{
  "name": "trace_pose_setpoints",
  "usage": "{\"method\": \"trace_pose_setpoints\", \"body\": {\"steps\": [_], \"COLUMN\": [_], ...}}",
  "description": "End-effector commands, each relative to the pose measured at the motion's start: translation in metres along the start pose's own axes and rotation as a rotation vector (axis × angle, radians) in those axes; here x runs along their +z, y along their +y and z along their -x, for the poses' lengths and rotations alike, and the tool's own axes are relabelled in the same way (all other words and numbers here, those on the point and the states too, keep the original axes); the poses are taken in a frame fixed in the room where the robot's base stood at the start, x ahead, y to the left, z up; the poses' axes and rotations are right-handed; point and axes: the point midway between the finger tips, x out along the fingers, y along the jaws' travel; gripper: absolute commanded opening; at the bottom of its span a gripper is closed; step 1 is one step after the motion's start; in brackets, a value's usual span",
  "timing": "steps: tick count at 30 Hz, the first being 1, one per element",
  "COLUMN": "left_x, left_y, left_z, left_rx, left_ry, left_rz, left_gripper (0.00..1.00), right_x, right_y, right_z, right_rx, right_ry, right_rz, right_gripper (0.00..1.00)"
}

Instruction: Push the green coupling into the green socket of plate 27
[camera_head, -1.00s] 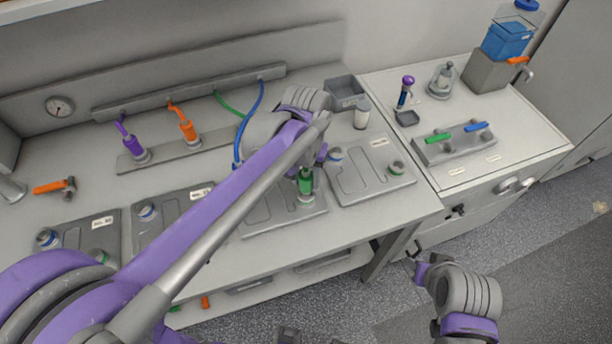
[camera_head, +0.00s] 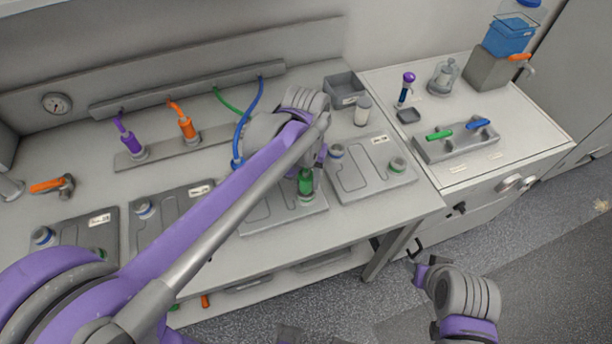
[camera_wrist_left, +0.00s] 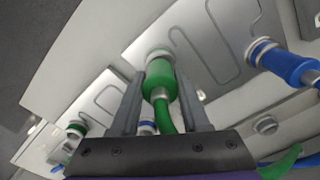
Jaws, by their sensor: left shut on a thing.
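My left gripper (camera_head: 306,178) is shut on the green coupling (camera_head: 305,184), which stands upright over the front right corner of the third plate from the left (camera_head: 268,216). The left wrist view shows the green coupling (camera_wrist_left: 160,80) between the two fingers (camera_wrist_left: 160,100), its hose running back towards the gripper. Its end meets a pale ring-shaped socket (camera_wrist_left: 157,53); I cannot tell how deep it sits. This plate's label is hidden by my arm, so its number cannot be read.
A blue coupling (camera_wrist_left: 285,62) on its hose stands near the gripper. Purple (camera_head: 132,145) and orange (camera_head: 187,128) couplings stand on the rear strip. Another plate (camera_head: 372,178) lies to the right, two more to the left. A grey bin (camera_head: 345,92) and a white-capped jar (camera_head: 362,112) stand behind.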

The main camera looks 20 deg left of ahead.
Motion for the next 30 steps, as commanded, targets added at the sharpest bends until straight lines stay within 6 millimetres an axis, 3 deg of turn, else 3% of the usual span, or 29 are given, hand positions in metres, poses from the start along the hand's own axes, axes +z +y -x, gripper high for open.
{"method": "trace_pose_setpoints", "body": {"steps": [30], "left_x": [0.000], "left_y": [0.000], "left_z": [-0.013], "left_rx": [0.000], "left_ry": [0.000], "left_rz": [0.000], "left_gripper": [0.00], "right_x": [0.008], "right_y": [0.000], "right_z": [-0.008], "right_rx": [0.000], "right_ry": [-0.007], "right_rz": [0.000], "right_gripper": [0.44]}}
